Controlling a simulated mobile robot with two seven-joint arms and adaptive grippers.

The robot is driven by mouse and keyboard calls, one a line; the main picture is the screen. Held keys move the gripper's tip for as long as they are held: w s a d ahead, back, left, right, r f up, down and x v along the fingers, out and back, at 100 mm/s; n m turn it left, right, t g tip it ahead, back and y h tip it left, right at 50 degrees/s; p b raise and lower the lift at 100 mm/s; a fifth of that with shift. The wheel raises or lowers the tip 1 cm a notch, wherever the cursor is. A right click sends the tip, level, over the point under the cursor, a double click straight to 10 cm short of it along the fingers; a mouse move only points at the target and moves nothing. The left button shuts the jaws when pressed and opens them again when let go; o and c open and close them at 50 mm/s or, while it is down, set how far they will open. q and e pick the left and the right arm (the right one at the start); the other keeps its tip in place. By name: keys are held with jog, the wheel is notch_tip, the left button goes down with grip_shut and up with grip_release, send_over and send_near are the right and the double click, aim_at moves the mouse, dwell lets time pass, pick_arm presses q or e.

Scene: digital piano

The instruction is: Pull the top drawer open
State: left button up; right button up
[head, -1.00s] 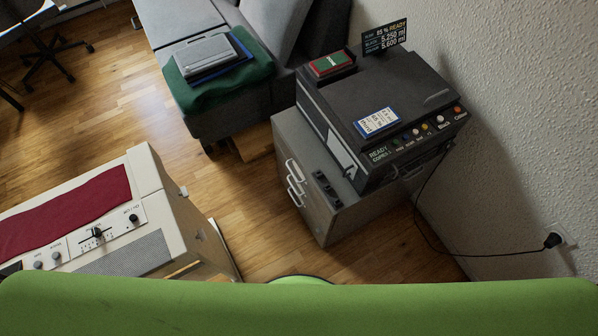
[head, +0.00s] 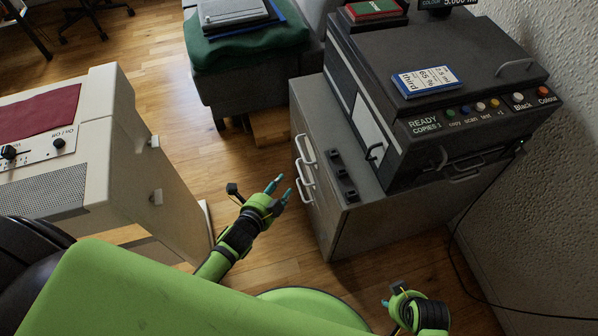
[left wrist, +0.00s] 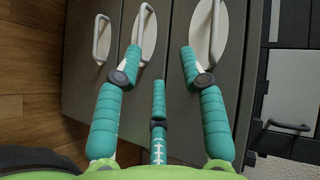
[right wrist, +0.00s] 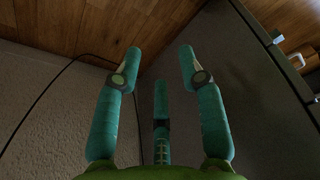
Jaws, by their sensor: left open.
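The grey cabinet (head: 370,218) stands below the copier, with light handles stacked on its left-facing front. The top handle (head: 306,149) sits highest, and its drawer looks closed. In the left wrist view, the top handle (left wrist: 216,30) is at the right, on the copier's side. My left gripper (head: 277,187) is open and empty, just left of the cabinet front, around the height of the lower handles and apart from them. My right gripper (right wrist: 160,58) is open and empty, low by the cabinet's side; in the head view only part of it shows.
A black copier (head: 430,100) stands on the cabinet, with a small dark rack (head: 343,177) beside it. A cream console (head: 105,160) is at the left. Wood floor (head: 185,100) lies between them. A cable (head: 452,245) hangs at the right by the wall.

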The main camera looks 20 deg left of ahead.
pick_arm(q)
jog(key=w+d+r+m+t+b, duration=0.1)
jog(key=w+m+b, duration=0.1)
jog(key=w, duration=0.3)
jog(key=w+d+r+m+t+h+b, duration=0.1)
jog(key=w+m+t+b, duration=0.1)
jog(key=w+b, duration=0.2)
jog(key=shift+w+d+r+b, duration=0.25)
jog(key=shift+w+b, duration=0.15)
jog(key=shift+w, duration=0.55)
pick_arm(e)
jog(key=shift+t, duration=0.4)
jog(key=r, duration=0.5)
jog(key=shift+w+d, duration=0.1)
jog(key=shift+w, duration=0.3)
pick_arm(q)
grip_shut()
